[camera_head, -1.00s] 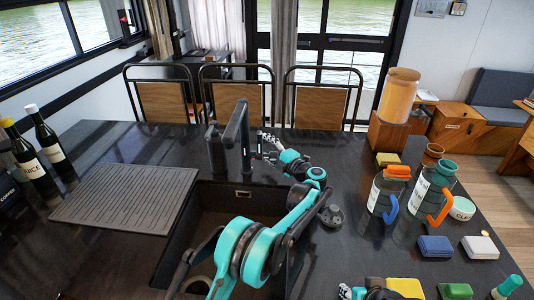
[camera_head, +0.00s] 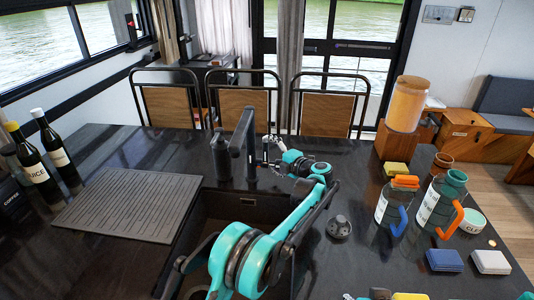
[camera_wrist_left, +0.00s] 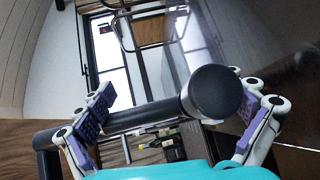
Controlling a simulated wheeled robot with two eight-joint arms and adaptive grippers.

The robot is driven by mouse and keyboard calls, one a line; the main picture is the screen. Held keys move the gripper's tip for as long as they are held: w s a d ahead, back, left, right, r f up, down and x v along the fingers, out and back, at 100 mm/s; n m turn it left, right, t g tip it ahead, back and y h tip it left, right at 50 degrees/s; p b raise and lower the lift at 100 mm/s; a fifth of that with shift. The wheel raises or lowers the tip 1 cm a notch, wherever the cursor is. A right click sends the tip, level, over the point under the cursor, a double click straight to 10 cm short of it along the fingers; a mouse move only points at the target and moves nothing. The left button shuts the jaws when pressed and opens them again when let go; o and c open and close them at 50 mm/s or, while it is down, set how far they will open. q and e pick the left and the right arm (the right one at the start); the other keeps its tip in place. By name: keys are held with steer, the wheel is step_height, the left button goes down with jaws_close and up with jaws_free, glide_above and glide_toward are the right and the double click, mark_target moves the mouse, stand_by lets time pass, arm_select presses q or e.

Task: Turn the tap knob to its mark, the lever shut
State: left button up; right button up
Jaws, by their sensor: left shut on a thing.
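The dark tap (camera_head: 240,140) stands behind the sink, with an upright post and an angled top. My left gripper (camera_head: 268,152) is at the tap's right side, its fingers small and partly hidden by my arm. In the left wrist view, a dark bar with a round end (camera_wrist_left: 212,92) lies between the two purple-padded fingers of my left gripper (camera_wrist_left: 175,112). That gripper is shut on this tap part. I cannot make out the mark. A bit of what seems to be my right gripper (camera_head: 365,295) shows at the bottom edge, mostly cut off.
A ribbed drainboard (camera_head: 125,205) lies left of the sink (camera_head: 215,215). Two bottles (camera_head: 45,150) stand far left. Two jugs (camera_head: 440,200), a dispenser (camera_head: 407,104) and sponges (camera_head: 444,260) are on the right. A round dark cap (camera_head: 339,227) sits right of my arm.

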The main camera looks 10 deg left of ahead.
mark_target(278, 162)
arm_select(q)
steer(key=shift+o, duration=0.4)
steer(key=s+d+r, duration=0.2)
steer(key=s+d, duration=0.1)
steer(key=shift+d+r, duration=0.2)
steer(key=shift+d, duration=0.1)
arm_select(e)
steer(key=shift+s+r, duration=0.2)
steer(key=shift+r, duration=0.05)
arm_select(q)
steer(key=shift+s+d, duration=0.4)
steer(key=shift+c, duration=0.2)
steer(key=v, duration=0.4)
steer(key=shift+s+a+r, duration=0.1)
steer(key=shift+s+r, duration=0.25)
steer(key=shift+r, duration=0.1)
steer(key=c, duration=0.5)
arm_select(e)
steer(key=shift+s+d+r, duration=0.2)
steer(key=shift+s, duration=0.2)
steer(key=shift+s+d+r, duration=0.15)
steer(key=shift+s+d, duration=0.05)
steer(key=shift+s, duration=0.2)
steer(key=shift+w+a+f, duration=0.15)
steer(key=shift+w, duration=0.25)
arm_select(q)
steer(key=shift+a+f, duration=0.2)
steer(key=shift+f, duration=0.1)
arm_select(e)
steer(key=shift+s, duration=0.15)
